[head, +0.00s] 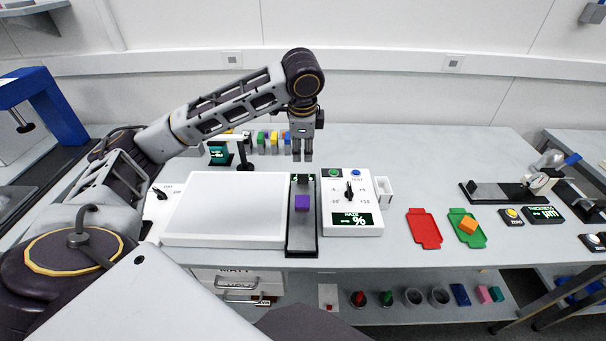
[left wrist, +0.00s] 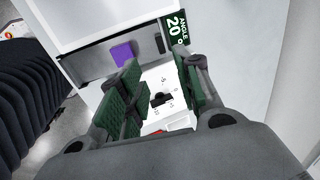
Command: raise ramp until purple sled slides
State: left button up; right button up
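The purple sled (head: 302,203) sits on the dark narrow ramp (head: 301,240) between the white light panel and the dial box. It also shows in the left wrist view (left wrist: 123,53) on the grey ramp surface (left wrist: 93,67). A small angle display (left wrist: 177,26) at the ramp's end appears to read 20. My left gripper (head: 302,158) points down above the ramp's far end, apart from the sled. In the left wrist view its green-padded fingers (left wrist: 160,95) are spread with nothing between them. My right gripper is out of view.
The white light panel (head: 225,210) lies left of the ramp. A white box with a dial and a haze display (head: 352,218) stands close on its right. A red tray (head: 424,229) and a green tray (head: 461,215) with an orange block lie further right.

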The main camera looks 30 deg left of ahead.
pick_arm(q)
send_near(303, 176)
jog(key=f, duration=0.2)
jog(key=x, duration=0.5)
jog(key=shift+w+a+b, duration=0.2)
jog(key=shift+b, duration=0.15)
jog(key=shift+w+a+f, duration=0.1)
jog(key=shift+w+f, duration=0.05)
jog(key=shift+f, duration=0.65)
jog(key=shift+c, duration=1.1)
jog(key=shift+w, duration=0.1)
jog(key=c, duration=0.5)
grip_shut()
jog(key=shift+f, duration=0.1)
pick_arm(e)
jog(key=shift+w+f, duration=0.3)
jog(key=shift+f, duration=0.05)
